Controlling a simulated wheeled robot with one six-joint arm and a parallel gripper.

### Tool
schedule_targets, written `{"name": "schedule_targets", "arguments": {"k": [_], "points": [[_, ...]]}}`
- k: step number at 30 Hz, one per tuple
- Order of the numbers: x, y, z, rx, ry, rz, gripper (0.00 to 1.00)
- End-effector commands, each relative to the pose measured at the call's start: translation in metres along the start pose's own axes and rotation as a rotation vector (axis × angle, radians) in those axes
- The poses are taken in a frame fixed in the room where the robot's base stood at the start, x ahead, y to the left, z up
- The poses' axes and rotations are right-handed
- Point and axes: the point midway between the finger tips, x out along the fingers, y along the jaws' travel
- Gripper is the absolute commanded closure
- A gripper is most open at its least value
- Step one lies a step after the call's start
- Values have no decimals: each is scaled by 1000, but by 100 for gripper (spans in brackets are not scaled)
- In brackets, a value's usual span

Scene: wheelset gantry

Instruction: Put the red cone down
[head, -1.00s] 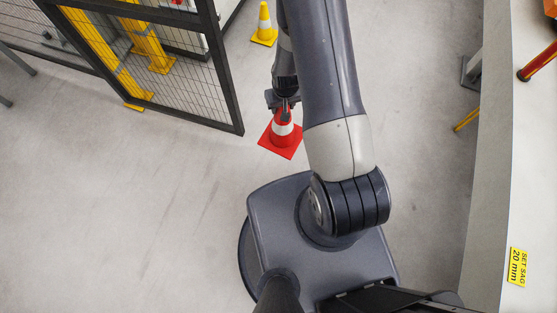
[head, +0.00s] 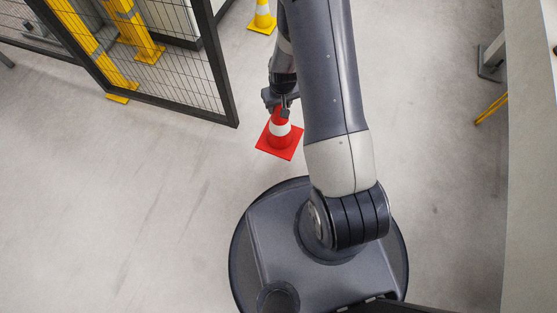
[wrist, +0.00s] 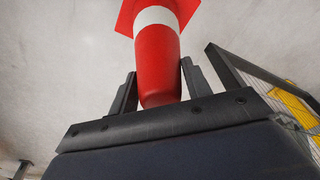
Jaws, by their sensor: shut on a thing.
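The red cone (head: 282,142) has a white band and a square red base. In the head view it hangs below my gripper (head: 284,108), in front of my arm. My gripper is shut on the cone's upper part. In the wrist view the cone (wrist: 158,60) runs between the two dark fingers (wrist: 158,88), its base toward the top of the picture. The cone's tip is hidden by the gripper in the head view. I cannot tell whether the base touches the floor.
A black mesh gate (head: 160,60) stands to the left, with yellow posts (head: 135,35) behind it. A pale wall or bench (head: 530,150) lies along the right. The floor (head: 120,210) at left is clear.

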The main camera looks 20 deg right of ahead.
Motion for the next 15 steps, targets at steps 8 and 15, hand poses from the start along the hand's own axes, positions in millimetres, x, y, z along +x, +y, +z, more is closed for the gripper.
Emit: {"name": "schedule_targets", "arguments": {"k": [8,15], "points": [[57,0,0,-23,3,-5,100],[81,1,-2,-38,4,-9,100]]}}
